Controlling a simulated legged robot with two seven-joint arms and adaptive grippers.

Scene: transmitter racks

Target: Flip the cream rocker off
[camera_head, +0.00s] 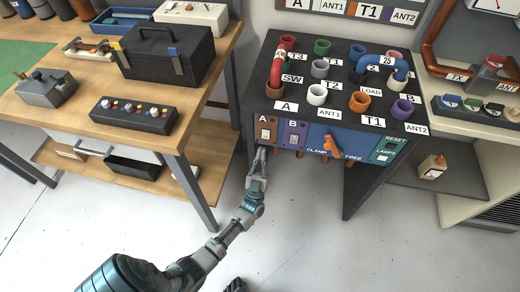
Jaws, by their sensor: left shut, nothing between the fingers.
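The front panel (340,131) of the dark patch rack carries a brown switch plate (266,129) marked A and a purple switch plate (294,134) marked B. Each plate bears a small rocker. The rockers are too small to tell which is cream or which way each is tipped. My left gripper (263,149) is shut and empty, pointing up at the lower edge of plate A. I cannot tell whether its tips touch the panel. My right gripper does not show.
An orange clamp handle (331,146) sticks out mid-panel, right of plate B. Reset and lamps controls (385,150) are at the right end. A wooden bench (190,122) with a black toolbox (168,55) stands left. Open floor lies below.

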